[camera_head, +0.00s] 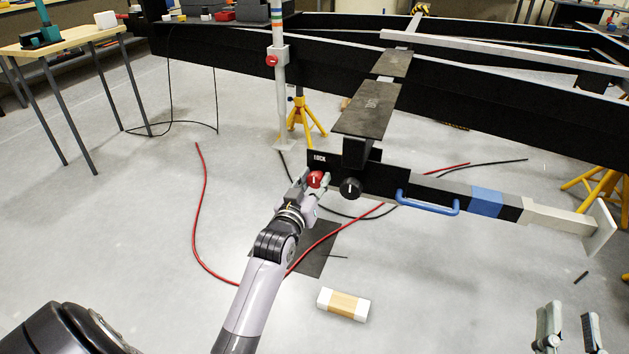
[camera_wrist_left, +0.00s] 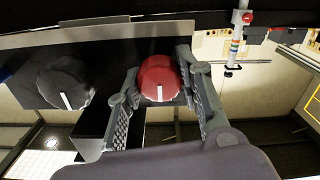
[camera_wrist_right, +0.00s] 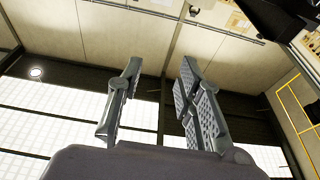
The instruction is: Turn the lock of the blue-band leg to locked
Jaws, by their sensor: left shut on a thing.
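The blue-band leg (camera_head: 450,195) is a black beam with a blue band (camera_head: 486,202), a blue handle and a pale end with a foot plate. Its lock (camera_head: 317,179) is a red round knob with a white line, beside the word LOCK on the black plate. My left gripper (camera_head: 314,186) has its fingers on both sides of the red knob. In the left wrist view the red knob (camera_wrist_left: 159,80) sits between the fingers, its white line about upright in the picture. A black knob (camera_head: 350,188) with a white line is next to it. My right gripper (camera_head: 569,335) is open and empty, away from the leg.
Another leg (camera_head: 280,90) with a red knob stands upright behind. Yellow stands (camera_head: 303,118) hold the chassis area. Red and black hoses lie on the floor. A white and tan block (camera_head: 343,304) lies in front. A wooden table (camera_head: 65,40) is at the left.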

